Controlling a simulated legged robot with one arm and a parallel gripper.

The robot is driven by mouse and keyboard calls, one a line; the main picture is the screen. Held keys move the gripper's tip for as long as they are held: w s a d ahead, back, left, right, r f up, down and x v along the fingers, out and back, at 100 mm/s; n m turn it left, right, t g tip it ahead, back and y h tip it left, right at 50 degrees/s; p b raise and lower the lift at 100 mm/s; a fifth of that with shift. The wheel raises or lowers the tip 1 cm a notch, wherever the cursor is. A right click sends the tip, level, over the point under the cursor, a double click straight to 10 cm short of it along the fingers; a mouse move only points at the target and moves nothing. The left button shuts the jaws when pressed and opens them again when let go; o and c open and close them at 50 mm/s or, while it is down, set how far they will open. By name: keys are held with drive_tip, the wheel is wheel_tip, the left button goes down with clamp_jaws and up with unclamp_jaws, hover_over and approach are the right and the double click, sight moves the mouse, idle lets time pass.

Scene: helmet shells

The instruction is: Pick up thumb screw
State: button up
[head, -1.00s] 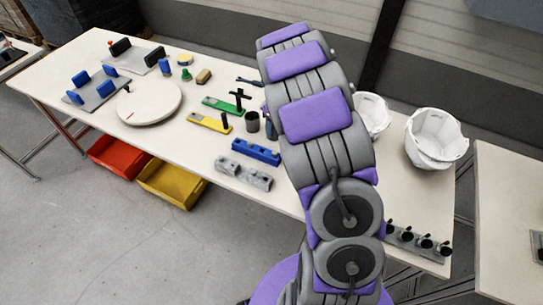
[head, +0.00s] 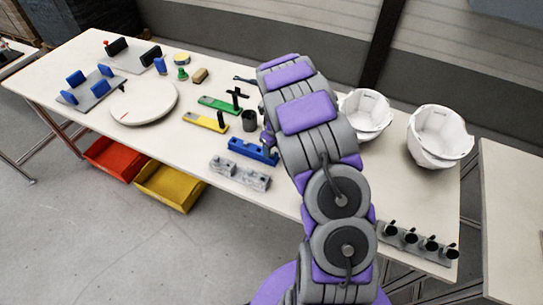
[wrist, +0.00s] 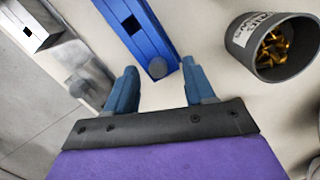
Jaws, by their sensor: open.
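A small dark grey round knob (wrist: 157,68), which looks like the thumb screw, is at the near end of the blue block (wrist: 142,28) in the wrist view. My gripper (wrist: 160,76) is open and empty. Its two blue-grey fingers are on either side of the knob in the picture, and I see no contact; the height gap cannot be told. The blue block also shows in the head view (head: 250,151), where the arm hides most of the gripper and I cannot make out the knob.
A dark cup (wrist: 240,42) of brass-coloured pieces stands right of the fingers. A grey metal fixture (wrist: 90,68) with a rounded knob lies to the left. The head view shows green (head: 220,106) and yellow (head: 205,122) fixtures behind and white helmet shells (head: 438,137) at right.

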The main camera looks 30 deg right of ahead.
drive_tip(key=shift+d+f, duration=0.2)
drive_tip(key=shift+f, duration=0.5)
drive_tip(key=shift+w+a+r, duration=0.1)
drive_tip(key=shift+a, duration=0.15)
drive_tip(key=shift+c, duration=0.2)
drive_tip(key=shift+a, duration=0.3)
drive_tip(key=c, duration=0.6)
drive_tip(key=shift+d, duration=0.35)
clamp_jaws()
